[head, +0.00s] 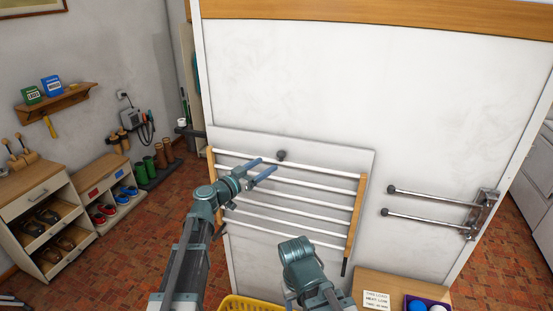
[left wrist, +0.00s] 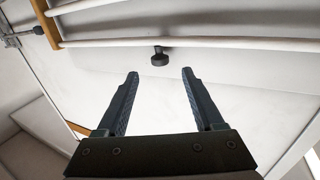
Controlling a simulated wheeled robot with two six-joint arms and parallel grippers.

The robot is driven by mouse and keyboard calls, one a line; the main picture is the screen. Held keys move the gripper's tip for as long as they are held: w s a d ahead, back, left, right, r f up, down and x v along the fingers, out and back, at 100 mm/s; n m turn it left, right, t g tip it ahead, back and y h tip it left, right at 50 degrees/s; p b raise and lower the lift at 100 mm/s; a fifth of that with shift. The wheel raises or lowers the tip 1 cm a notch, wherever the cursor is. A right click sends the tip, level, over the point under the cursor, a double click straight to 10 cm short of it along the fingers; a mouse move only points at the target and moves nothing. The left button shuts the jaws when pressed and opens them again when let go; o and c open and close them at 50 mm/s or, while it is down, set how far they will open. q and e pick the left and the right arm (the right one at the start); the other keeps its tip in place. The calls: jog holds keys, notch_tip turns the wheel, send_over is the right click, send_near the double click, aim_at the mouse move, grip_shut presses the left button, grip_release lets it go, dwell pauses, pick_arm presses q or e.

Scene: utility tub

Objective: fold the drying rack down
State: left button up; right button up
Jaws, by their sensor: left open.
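The drying rack (head: 299,183) has white bars between two wooden side rails and stands close against a pale backing panel on the white wall. A small dark round knob (head: 281,155) sits on the panel just above the top bar. My left gripper (head: 267,164) is open and empty in front of the rack's upper part, its fingers pointing toward the knob. In the left wrist view the knob (left wrist: 160,58) lies ahead, between the lines of the two fingertips (left wrist: 160,72) and apart from them. Rack bars (left wrist: 190,43) cross the top there. My right arm shows low in the middle; its fingers are not visible.
A metal two-bar rail (head: 430,205) sticks out from the wall at right. Below are a yellow basket (head: 240,304) and a wooden surface with a card (head: 377,299) and a purple tray (head: 428,299). Shoe shelves (head: 50,220) stand at left.

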pick_arm(q)
jog(key=x, duration=0.6)
jog(key=shift+w+d, duration=0.25)
jog(key=shift+w, duration=0.05)
grip_shut()
dwell(1.2)
